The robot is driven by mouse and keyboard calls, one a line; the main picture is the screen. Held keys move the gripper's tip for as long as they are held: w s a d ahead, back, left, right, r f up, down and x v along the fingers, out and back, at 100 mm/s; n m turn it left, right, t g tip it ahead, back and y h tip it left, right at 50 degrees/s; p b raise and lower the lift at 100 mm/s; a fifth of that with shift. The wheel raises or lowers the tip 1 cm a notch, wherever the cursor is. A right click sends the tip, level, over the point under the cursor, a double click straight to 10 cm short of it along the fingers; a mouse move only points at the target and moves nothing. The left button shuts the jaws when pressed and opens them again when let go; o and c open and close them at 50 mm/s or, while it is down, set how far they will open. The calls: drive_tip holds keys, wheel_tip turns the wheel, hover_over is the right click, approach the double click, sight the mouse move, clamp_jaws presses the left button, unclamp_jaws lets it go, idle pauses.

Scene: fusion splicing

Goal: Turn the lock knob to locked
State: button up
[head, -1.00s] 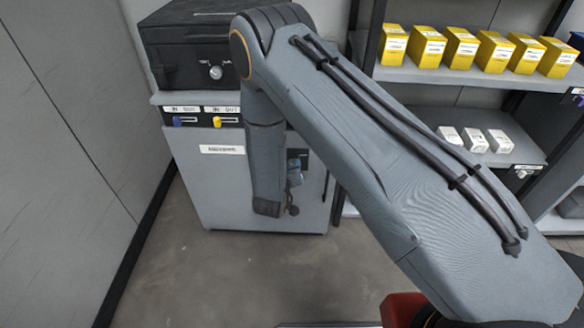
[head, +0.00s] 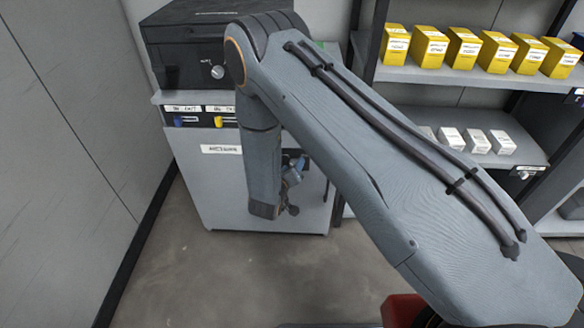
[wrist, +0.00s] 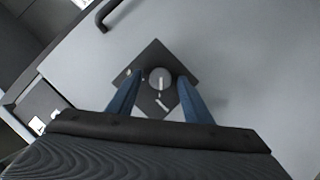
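The lock knob (wrist: 160,80) is a round grey knob with a pale bar, on a black diamond-looking plate (wrist: 158,52) in the wrist view. The plate is on a grey cabinet front and has small pale marks beside and below the knob. My gripper (wrist: 160,76) has its two blue fingers apart, one on each side of the knob. I cannot tell whether they touch it. In the head view my gripper (head: 292,172) is at the front of the grey cabinet (head: 215,180), and my arm hides most of the plate.
A dark handle (wrist: 108,14) sticks out near the plate. A black case (head: 175,62) with its own silver knob (head: 217,72) stands on the cabinet. Shelves on the right hold yellow boxes (head: 463,48) and white boxes (head: 477,141).

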drive_tip(key=v, duration=0.7)
drive_tip(key=shift+s, duration=0.35)
drive_tip(key=shift+a+r, duration=0.1)
drive_tip(key=shift+r, duration=0.05)
drive_tip(key=s+d+r+m+g+y+p, duration=0.1)
drive_tip(key=d+r+g+y, duration=0.15)
drive_tip(key=r, duration=0.45)
drive_tip(key=s+d+r+m+g+y+p, duration=0.1)
drive_tip(key=d+r+m+g+y+p, duration=0.1)
drive_tip(key=d+r+g, duration=0.35)
drive_tip(key=s+d+r+g, duration=0.1)
drive_tip(key=s+d+r, duration=0.3)
drive_tip(key=s, duration=0.4)
drive_tip(key=s+d+r+m+g+p, duration=0.1)
drive_tip(key=s+d+r+g, duration=0.1)
drive_tip(key=s+d+r, duration=0.3)
drive_tip(key=s+d+r+g+p, duration=0.1)
drive_tip(key=s+d+r, duration=0.4)
drive_tip(key=s, duration=0.5)
wheel_tip(320, 180, up, 2)
drive_tip(key=shift+s+d+r+m+g+h, duration=0.2)
drive_tip(key=shift+s+m+g+h, duration=0.2)
drive_tip(key=shift+g, duration=0.2)
